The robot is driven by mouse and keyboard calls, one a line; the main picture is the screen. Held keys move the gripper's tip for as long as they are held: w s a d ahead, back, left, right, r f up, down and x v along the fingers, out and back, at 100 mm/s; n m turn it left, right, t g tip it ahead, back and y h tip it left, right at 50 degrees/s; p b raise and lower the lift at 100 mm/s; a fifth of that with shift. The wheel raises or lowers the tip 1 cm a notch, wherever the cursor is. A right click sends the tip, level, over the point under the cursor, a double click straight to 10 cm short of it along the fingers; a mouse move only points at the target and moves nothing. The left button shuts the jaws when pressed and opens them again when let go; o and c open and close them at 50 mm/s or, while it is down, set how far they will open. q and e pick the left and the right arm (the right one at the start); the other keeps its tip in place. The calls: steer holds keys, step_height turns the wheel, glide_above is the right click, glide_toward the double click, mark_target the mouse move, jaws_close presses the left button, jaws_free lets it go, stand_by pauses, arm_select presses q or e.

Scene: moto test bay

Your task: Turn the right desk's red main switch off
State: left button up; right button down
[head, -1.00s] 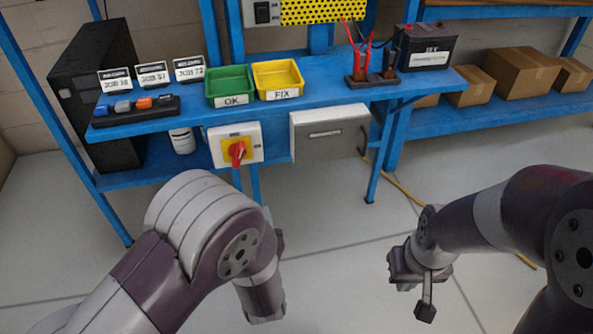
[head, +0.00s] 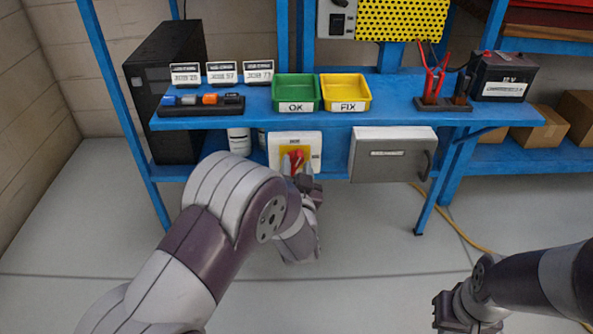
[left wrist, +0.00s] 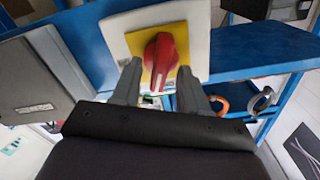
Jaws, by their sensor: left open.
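The red main switch handle (head: 297,158) sits on a yellow plate on a white box (head: 312,139) under the blue desk's front edge. In the left wrist view the red handle (left wrist: 159,62) stands near upright, slightly tilted, on its yellow plate. My left gripper (head: 303,180) is at the switch, with its open fingers (left wrist: 158,82) on either side of the handle. I cannot tell whether they touch it. The gripper partly covers the switch in the head view. My right gripper (head: 460,310) hangs low at the right, away from the desk; its fingers do not show clearly.
A grey box (head: 385,160) with a handle hangs right of the switch. The blue desk (head: 390,105) holds a green OK tray (head: 296,107), a yellow FIX tray (head: 345,107) and a battery (head: 505,75). A white bottle (head: 239,141) stands left of the switch.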

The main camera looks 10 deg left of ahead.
arm_select(q)
jaws_close()
steer(key=n, duration=0.4)
steer(key=shift+a+n+b, duration=0.1)
steer(key=shift+n+b, duration=0.2)
steer(key=shift+b, duration=0.1)
jaws_free()
steer(key=shift+s, duration=0.1)
